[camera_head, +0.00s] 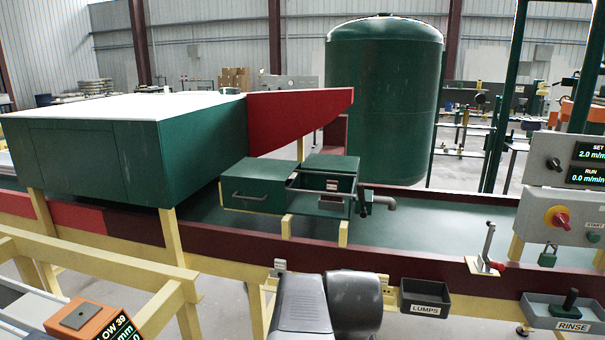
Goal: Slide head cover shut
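The head is a small dark-green box unit above the green belt, right of the large green hopper. A green cover with a grey bar handle (250,197) on its front sits at the unit's left. A gap with thin rails shows between the cover and the right part, so the cover appears slid left. My gripper is out of view; only grey links of my arm show at the bottom middle.
A dark-red rail (420,262) runs along the belt (450,217) in front of the head. A LUMPS tray (425,298), a red-handled lever (488,248) and a RINSE tray (560,312) stand along the near side. The green hopper (90,165) blocks the left. A control panel (568,190) is at right.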

